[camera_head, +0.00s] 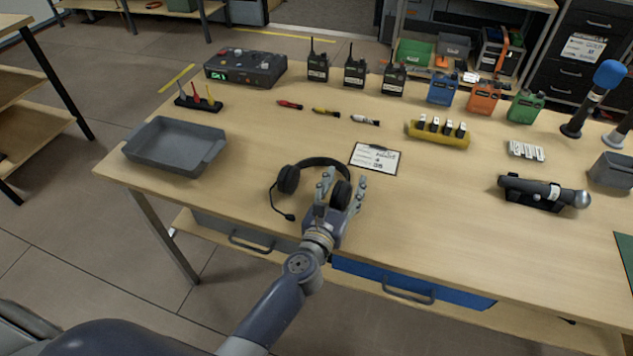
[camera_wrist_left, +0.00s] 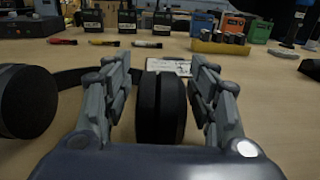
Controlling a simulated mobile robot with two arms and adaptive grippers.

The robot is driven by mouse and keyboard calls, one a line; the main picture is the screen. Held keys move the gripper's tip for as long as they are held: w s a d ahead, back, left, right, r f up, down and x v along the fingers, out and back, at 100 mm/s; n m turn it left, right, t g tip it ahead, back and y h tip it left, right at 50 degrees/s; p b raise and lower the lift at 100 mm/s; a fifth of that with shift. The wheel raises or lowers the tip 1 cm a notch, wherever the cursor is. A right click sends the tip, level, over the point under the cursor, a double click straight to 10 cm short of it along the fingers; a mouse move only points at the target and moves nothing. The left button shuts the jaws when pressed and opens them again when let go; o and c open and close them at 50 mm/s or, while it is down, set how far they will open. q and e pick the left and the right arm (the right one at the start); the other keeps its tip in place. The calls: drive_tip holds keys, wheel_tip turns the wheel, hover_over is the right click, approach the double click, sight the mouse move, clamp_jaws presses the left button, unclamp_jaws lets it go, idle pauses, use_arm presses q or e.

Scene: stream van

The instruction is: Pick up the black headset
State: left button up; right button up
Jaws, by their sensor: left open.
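The black headset (camera_head: 288,180) lies on the wooden table near its front edge, with its headband arched away from me and its microphone boom pointing toward the front. My left gripper (camera_head: 342,182) is at the headset's right ear cup. In the left wrist view the gripper (camera_wrist_left: 160,90) is open, with one finger on each side of that ear cup (camera_wrist_left: 160,108). Gaps show between the cup and the fingers. The other ear cup (camera_wrist_left: 26,101) is left of the fingers. My right gripper is not in view.
A grey tray (camera_head: 174,146) sits left of the headset. A clipboard (camera_head: 375,158) lies just beyond the gripper. A microphone (camera_head: 545,192) lies to the right. Bare tabletop lies right of the gripper.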

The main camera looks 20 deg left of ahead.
use_arm(q)
clamp_jaws()
drive_tip(key=shift+r, duration=0.1)
